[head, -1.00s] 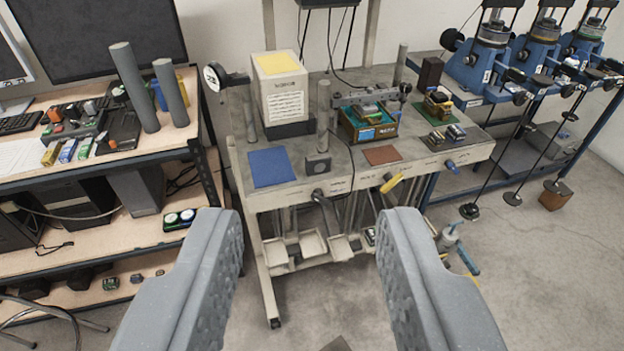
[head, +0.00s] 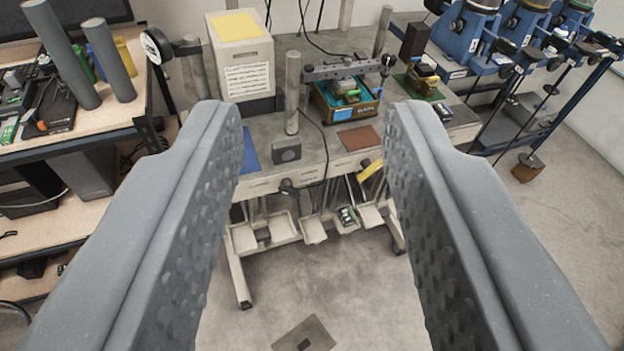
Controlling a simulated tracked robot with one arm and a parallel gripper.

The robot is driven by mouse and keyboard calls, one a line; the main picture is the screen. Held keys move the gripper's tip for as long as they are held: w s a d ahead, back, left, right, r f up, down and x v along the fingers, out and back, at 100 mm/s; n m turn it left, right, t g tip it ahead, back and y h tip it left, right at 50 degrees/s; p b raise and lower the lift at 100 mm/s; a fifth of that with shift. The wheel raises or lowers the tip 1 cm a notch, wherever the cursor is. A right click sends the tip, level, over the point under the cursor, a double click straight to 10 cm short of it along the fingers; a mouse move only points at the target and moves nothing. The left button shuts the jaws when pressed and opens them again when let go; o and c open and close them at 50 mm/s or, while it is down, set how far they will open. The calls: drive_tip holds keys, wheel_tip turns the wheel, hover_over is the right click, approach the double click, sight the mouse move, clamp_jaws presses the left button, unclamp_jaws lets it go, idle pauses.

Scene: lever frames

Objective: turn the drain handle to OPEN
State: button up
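A grey bench frame (head: 268,183) stands ahead with small handles along its front edge. A black handle (head: 288,188) is left of centre, and a yellow handle (head: 370,170) slants up to the right of it. The labels are too small to read, so I cannot tell which one is the drain handle or which way is OPEN. The blue handle farther right is hidden behind my right finger. My gripper (head: 314,112) is open and empty. Its two fingers frame the bench from the near side, apart from the handles.
On the bench top are a white box (head: 243,70), a grey post (head: 292,92) and a tray of parts (head: 343,100). Small trays (head: 278,230) hang below. A shelf (head: 75,137) stands left, blue machines (head: 480,40) right. The floor in front is mostly clear, with a flat plate (head: 303,334).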

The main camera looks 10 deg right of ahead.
sight(290, 195)
drive_tip(key=w+d+f+n+t, duration=0.1)
drive_tip(key=w+d+f+n, duration=0.2)
drive_tip(key=w+f, duration=0.85)
drive_tip(key=w+d+f+n+t, duration=0.1)
drive_tip(key=w+d+f+n, duration=0.2)
drive_tip(key=w+f, duration=0.8)
wheel_tip(290, 195, down, 28)
drive_tip(key=s+a+f+n+y, duration=0.1)
drive_tip(key=s+a+n+y, duration=0.1)
drive_tip(key=n+y, duration=0.4)
drive_tip(key=shift+g, duration=0.3)
drive_tip(key=shift+r+b+x, duration=0.15)
drive_tip(key=shift+b+x, duration=0.35)
drive_tip(key=shift+x, duration=2.95)
drive_tip(key=shift+r+b+x, duration=0.1)
drive_tip(key=shift+b+x, duration=0.4)
drive_tip(key=shift+x, duration=2.95)
